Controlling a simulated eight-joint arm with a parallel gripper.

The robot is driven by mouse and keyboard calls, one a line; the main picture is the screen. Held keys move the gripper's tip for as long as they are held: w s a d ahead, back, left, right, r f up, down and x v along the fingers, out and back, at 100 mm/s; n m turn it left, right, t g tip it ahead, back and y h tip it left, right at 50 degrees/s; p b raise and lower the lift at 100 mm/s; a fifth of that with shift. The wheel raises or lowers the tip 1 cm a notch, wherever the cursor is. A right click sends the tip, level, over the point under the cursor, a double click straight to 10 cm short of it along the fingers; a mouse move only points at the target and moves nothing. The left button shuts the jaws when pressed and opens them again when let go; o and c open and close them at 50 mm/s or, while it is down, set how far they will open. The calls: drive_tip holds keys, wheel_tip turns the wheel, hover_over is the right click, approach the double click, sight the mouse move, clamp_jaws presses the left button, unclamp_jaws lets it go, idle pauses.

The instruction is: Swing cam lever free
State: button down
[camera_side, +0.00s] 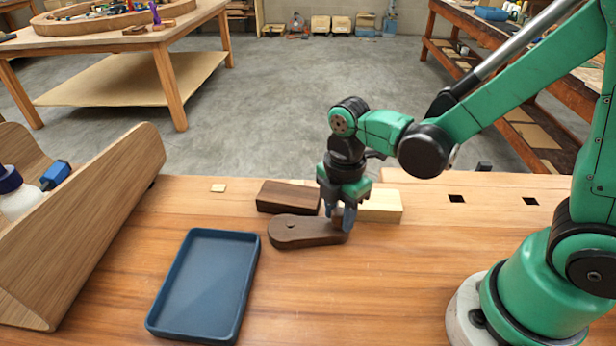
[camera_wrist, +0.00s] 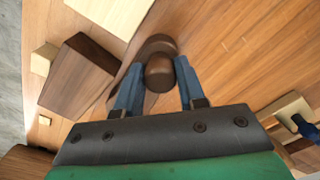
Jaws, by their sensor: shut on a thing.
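The cam lever (camera_side: 300,232) is a dark brown wooden piece lying on the bench, with a wide rounded left end that has a small pivot mark. A rounded knob stands at its right end. My gripper (camera_side: 341,218) is over that right end, pointing down. In the wrist view, the blue fingers of my gripper (camera_wrist: 158,84) are on either side of the brown knob (camera_wrist: 160,73), shut on it. The lever's body (camera_wrist: 157,45) shows only partly beyond the knob. The fingertip contact is partly hidden in the side view.
A dark wood block (camera_side: 285,196) and a pale block (camera_side: 384,206) lie just behind the lever. A blue tray (camera_side: 205,285) sits front left. A curved wooden piece (camera_side: 90,240) stands at the far left. The bench front, right of the tray, is clear.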

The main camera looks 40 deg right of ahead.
idle(0.3)
drive_tip(key=c, duration=0.5)
unclamp_jaws()
drive_tip(key=shift+r, duration=2.8)
